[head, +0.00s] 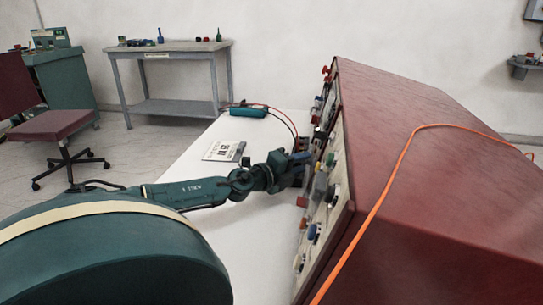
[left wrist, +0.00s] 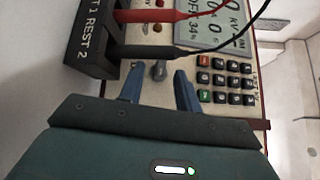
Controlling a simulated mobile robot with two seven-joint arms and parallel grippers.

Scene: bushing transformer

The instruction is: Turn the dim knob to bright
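A small grey knob (left wrist: 158,70) shows in the left wrist view on the pale panel face, below the display and left of the keypad. My left gripper (left wrist: 158,82) is open, with its two blue fingertips on either side of this knob. I cannot tell whether the fingers touch it, and no dim or bright label is legible. In the head view my left gripper (head: 298,165) is at the face of the dark red console (head: 430,190); the fingertips and the knob are hard to make out there. My right gripper is not in view.
Close to the fingers, a black block (left wrist: 88,45) holds a red plug (left wrist: 150,15) and a black plug (left wrist: 145,51) with cables. A keypad (left wrist: 228,80) and display (left wrist: 212,25) are nearby. An orange cable (head: 395,175) crosses the console top. The white table (head: 245,250) has free room.

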